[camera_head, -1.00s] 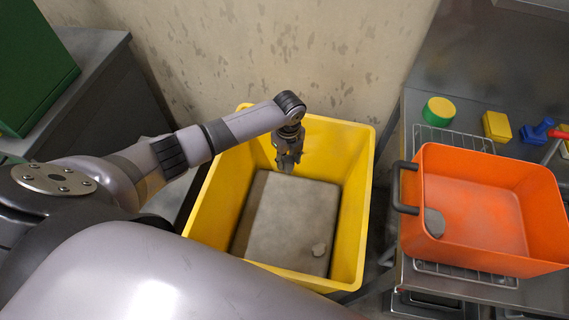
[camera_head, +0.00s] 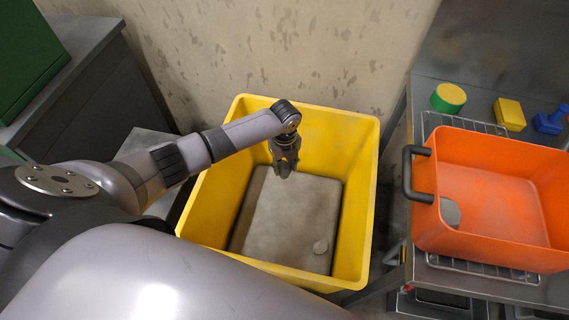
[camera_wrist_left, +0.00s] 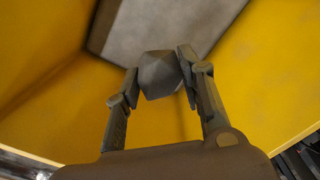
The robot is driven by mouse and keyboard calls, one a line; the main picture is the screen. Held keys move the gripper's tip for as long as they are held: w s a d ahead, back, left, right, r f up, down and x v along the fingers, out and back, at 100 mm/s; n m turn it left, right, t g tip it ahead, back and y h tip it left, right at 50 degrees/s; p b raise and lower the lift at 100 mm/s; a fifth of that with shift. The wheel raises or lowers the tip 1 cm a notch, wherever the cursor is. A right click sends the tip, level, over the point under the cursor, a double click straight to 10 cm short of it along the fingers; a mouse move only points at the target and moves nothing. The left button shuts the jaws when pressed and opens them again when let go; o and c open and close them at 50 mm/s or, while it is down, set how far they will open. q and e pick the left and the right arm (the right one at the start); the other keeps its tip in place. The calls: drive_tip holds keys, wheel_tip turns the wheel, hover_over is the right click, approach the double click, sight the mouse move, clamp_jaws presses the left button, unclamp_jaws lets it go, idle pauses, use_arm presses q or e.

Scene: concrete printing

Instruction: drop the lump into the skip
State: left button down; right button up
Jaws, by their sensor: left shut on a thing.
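The skip (camera_head: 362,210) is a yellow open bin in the middle of the head view, with a grey slab in its bottom. My left gripper (camera_head: 285,168) points down inside the outline of the skip, above the slab. In the left wrist view the left gripper (camera_wrist_left: 156,84) is shut on a grey faceted lump (camera_wrist_left: 160,74), held between its two fingertips. The yellow walls and part of the slab show behind it. In the head view the held lump is hard to make out. My right gripper is not in view.
An orange tray (camera_head: 490,205) with a grey lump (camera_head: 450,212) stands on a metal bench to the right. Green-yellow, yellow and blue pieces lie behind it. A wall stands behind the skip.

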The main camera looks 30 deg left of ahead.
sight(284, 164)
use_arm(q)
drive_tip(key=c, duration=1)
unclamp_jaws()
drive_tip(key=shift+o, duration=0.2)
drive_tip(key=shift+r, duration=0.15)
wheel_tip(284, 164, up, 12)
drive_tip(key=shift+s, duration=0.1)
